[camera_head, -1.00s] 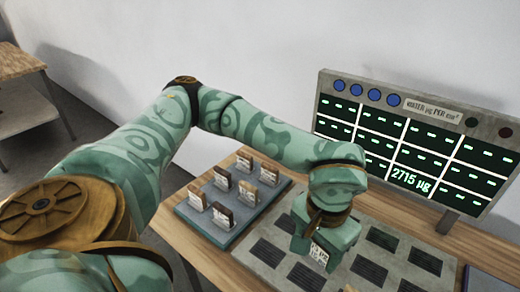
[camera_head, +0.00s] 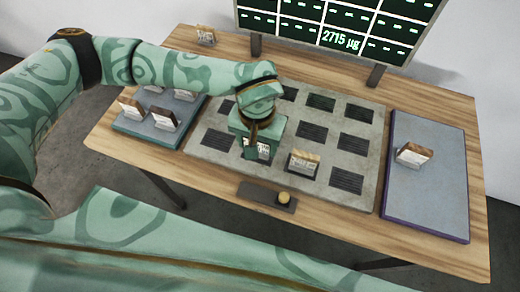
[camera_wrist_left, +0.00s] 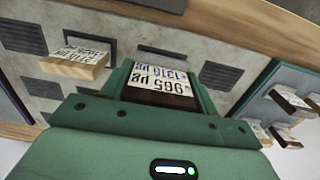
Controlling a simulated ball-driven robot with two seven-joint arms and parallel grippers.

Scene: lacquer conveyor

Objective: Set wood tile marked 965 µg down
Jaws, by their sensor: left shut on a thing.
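My left gripper (camera_head: 258,150) is shut on the dark wood tile marked 965 µg (camera_wrist_left: 160,88), over the front part of the grey plate. In the left wrist view the tile sits between both fingers (camera_wrist_left: 160,76), its white label showing upside down with a second line in blue. In the head view only a little of its pale label (camera_head: 263,150) shows below the gripper. I cannot tell whether the tile touches the plate. The grey plate (camera_head: 300,125) has rows of dark ribbed pads. My right gripper is not in view.
Another tile (camera_head: 302,162) stands on the plate just right of the gripper. A left tray (camera_head: 143,130) holds several tiles; a purple-edged right tray (camera_head: 440,205) holds one. One tile (camera_head: 206,36) stands at the back. A dark bar with a knob (camera_head: 267,197) lies in front; a screen (camera_head: 340,20) stands behind.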

